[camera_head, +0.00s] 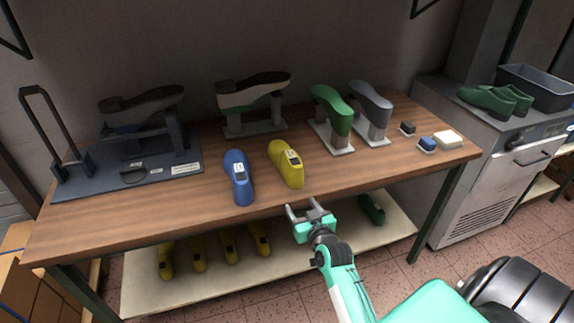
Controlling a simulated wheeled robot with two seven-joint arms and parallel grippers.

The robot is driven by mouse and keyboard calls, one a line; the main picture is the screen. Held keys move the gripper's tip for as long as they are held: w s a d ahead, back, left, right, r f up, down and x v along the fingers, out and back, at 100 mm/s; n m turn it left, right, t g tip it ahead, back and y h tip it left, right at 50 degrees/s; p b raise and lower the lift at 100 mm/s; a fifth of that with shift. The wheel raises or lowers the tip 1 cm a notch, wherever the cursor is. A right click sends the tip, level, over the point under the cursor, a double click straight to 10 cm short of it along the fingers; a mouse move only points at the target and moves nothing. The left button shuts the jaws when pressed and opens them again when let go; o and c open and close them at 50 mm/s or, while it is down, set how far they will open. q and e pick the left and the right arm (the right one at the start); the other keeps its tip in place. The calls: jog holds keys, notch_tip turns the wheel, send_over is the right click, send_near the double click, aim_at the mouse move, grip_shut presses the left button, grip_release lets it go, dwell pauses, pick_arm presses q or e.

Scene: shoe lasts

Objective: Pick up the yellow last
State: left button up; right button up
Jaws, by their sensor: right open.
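The yellow last (287,168) lies on the wooden table near its front edge, with a pale label on top. A blue last (238,180) lies just to its left, apart from it. My right gripper (305,208) is open and empty in front of the table's front edge, below and slightly right of the yellow last, not touching it. Several more yellow lasts (230,246) sit on the lower shelf under the table. My left gripper is not in view.
A grey cabinet (480,190) stands at right.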

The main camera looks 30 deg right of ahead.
jog(key=t, duration=0.1)
send_near(298, 170)
jog(key=shift+h, duration=0.4)
jog(key=x, duration=0.8)
jog(key=shift+w+a+p, duration=0.15)
jog(key=shift+a+p, duration=0.05)
jog(key=shift+p, duration=0.2)
jog(key=shift+w+d, duration=0.15)
jog(key=shift+w, duration=0.55)
jog(key=x, duration=0.2)
jog(key=p+x, duration=0.1)
jog(key=shift+w+d+f, duration=0.15)
jog(key=shift+f, duration=0.15)
jog(key=shift+w+d+f, duration=0.1)
jog(key=shift+w, duration=0.4)
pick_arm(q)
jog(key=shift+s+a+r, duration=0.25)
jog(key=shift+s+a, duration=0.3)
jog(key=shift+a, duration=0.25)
pick_arm(e)
jog(key=shift+c, duration=0.4)
jog(key=c, duration=1.1)
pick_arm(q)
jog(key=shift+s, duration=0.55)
pick_arm(e)
grip_shut()
